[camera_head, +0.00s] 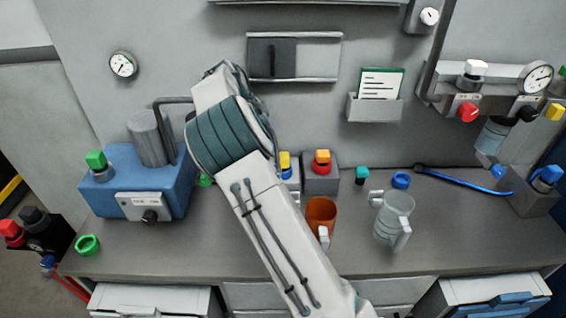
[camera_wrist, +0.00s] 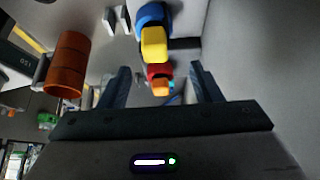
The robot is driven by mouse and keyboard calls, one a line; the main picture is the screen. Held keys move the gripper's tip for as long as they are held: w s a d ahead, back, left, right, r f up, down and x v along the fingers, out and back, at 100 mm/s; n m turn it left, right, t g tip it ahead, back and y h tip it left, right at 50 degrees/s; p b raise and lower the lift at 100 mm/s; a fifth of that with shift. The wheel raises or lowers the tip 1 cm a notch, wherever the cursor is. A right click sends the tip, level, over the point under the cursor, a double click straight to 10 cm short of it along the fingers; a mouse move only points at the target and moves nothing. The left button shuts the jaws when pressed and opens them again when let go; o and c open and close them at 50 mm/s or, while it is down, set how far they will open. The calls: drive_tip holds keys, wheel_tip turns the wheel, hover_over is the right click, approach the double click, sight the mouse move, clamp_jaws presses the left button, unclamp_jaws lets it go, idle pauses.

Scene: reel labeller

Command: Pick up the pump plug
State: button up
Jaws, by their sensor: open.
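No part is clearly marked as the pump plug, so I cannot tell which piece it is. A blue pump-like unit (camera_head: 135,178) stands at the left of the bench, with a green cap-like piece (camera_head: 96,160) on its left end. A small green piece (camera_head: 205,181) shows beside my arm, partly hidden. A yellow-topped blue piece (camera_head: 285,160) and an orange-topped red piece (camera_head: 322,161) stand near the back. They also show in the wrist view (camera_wrist: 153,42) (camera_wrist: 159,76), between and beyond my fingers. My gripper (camera_wrist: 160,75) is open and empty; my arm hides it in the head view.
An orange mug (camera_head: 320,213) and a clear jug (camera_head: 394,218) stand right of my arm. A green ring (camera_head: 88,245) lies near the front left edge. A blue hose (camera_head: 465,180) lies at the right. The front right of the bench is clear.

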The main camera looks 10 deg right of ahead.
sight(282, 155)
drive_tip(key=x, duration=0.2)
drive_tip(key=shift+d+f, duration=0.2)
drive_tip(key=shift+f, duration=0.15)
drive_tip(key=p+x, duration=0.1)
drive_tip(key=x, duration=0.1)
drive_tip(key=s+x, duration=0.1)
drive_tip(key=x, duration=0.1)
drive_tip(key=shift+d+f+p, duration=0.1)
drive_tip(key=shift+d+p, duration=0.15)
drive_tip(key=shift+p, duration=0.15)
drive_tip(key=shift+d+f, duration=0.1)
drive_tip(key=shift+f, duration=0.25)
drive_tip(key=c, duration=1.2)
drive_tip(key=shift+o, duration=0.2)
drive_tip(key=shift+r, duration=0.1)
